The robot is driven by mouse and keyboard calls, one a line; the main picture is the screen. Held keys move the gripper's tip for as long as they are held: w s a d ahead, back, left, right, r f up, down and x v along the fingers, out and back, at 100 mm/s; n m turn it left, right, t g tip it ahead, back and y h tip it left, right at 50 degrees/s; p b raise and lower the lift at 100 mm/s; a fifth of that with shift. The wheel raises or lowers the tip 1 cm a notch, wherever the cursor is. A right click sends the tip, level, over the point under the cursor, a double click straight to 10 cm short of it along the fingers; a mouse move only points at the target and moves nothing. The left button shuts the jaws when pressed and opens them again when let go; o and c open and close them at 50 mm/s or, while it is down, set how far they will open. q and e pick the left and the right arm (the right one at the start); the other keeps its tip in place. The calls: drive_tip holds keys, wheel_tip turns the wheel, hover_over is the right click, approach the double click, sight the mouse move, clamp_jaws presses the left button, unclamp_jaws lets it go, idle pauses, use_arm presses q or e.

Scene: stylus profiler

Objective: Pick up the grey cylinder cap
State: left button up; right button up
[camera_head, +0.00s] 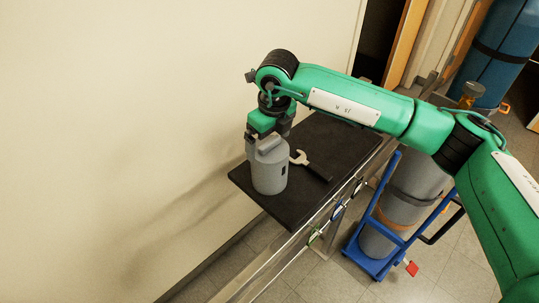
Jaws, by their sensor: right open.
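The grey cylinder cap (269,173) stands upright on the black tabletop, near its left corner. My right gripper (268,137) is directly over the top of the cap, pointing down, with its green arm reaching in from the right. The fingertips are at the cap's upper end, and part of the top is hidden by the gripper. Whether the fingers touch the cap cannot be told. My left gripper is not in view.
A wrench with a dark handle (318,171) lies on the black tabletop (339,142), right of the cap. A pale wall (110,120) is close behind and left. A grey gas cylinder (402,200) stands on a blue cart (372,262) at right, and a blue cylinder (500,50) stands farther back.

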sight(269, 151)
drive_tip(key=shift+f+p, duration=0.25)
drive_tip(key=shift+p, duration=0.15)
drive_tip(key=f+p, duration=0.2)
drive_tip(key=f, duration=0.1)
drive_tip(key=shift+w, duration=0.2)
drive_tip(key=shift+f, duration=0.75)
drive_tip(key=shift+w+r, duration=0.1)
drive_tip(key=shift+w, duration=0.05)
drive_tip(key=c, duration=1.2)
